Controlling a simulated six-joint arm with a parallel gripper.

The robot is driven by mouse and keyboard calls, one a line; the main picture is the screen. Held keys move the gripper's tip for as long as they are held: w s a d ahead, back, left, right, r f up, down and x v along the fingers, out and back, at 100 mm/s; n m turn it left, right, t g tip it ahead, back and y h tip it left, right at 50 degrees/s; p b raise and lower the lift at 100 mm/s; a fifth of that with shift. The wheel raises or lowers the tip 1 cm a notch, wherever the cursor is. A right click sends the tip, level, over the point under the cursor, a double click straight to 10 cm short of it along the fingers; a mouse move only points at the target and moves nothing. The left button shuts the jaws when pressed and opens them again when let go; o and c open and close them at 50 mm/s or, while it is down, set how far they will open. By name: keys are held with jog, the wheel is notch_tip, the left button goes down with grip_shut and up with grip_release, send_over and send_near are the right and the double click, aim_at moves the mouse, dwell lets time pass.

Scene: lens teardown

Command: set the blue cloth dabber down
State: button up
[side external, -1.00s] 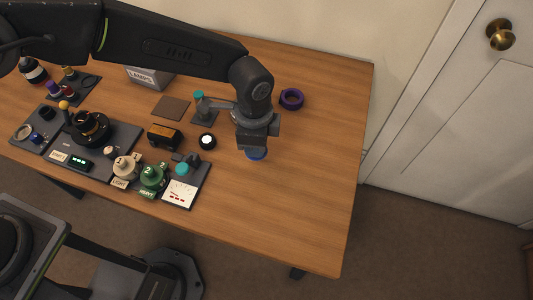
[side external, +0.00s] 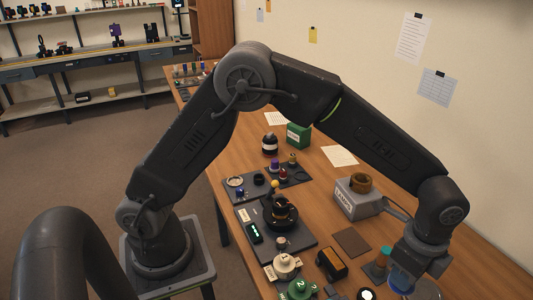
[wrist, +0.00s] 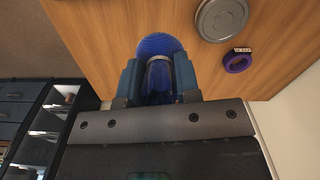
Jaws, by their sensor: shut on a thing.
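The blue cloth dabber (wrist: 158,46) is between the two fingers of my gripper (wrist: 158,78) in the wrist view, with its rounded blue end past the fingertips. My gripper is shut on it. In the side external view my gripper (side external: 412,264) points down at the lower right, and the blue dabber (side external: 401,283) shows beneath it. The wooden table (wrist: 110,30) lies below the dabber. I cannot tell whether the dabber touches it.
A round grey lid (wrist: 222,18) and a purple ring (wrist: 238,61) lie close by. A teal-topped post (side external: 380,264), brown mat (side external: 351,242), grey labelled box (side external: 358,198) and black-and-white round piece (side external: 367,294) stand near my gripper. Bare wood shows left of the dabber in the wrist view.

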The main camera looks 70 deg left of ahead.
notch_tip(320, 180, up, 3)
jog(key=shift+w+a+r, duration=0.1)
jog(key=shift+w, duration=0.05)
jog(key=w+a+n, duration=0.2)
jog(key=w+a, duration=0.3)
jog(key=a, duration=0.4)
jog(key=w+a+n, duration=0.2)
jog(key=w+a, duration=0.3)
jog(key=a, duration=0.5)
jog(key=w+a+n, duration=0.2)
jog(key=w+a, duration=0.3)
jog(key=a, duration=0.5)
jog(key=s+a+n, duration=0.3)
jog(key=a, duration=1.4)
jog(key=s+a+n, duration=0.3)
jog(key=a, duration=1.3)
jog(key=s+a+n, duration=0.4)
jog(key=s+a, duration=1.1)
jog(key=a, duration=0.2)
jog(key=f, duration=1.2)
jog(key=shift+w+d, duration=0.2)
jog(key=shift+f, duration=2.05)
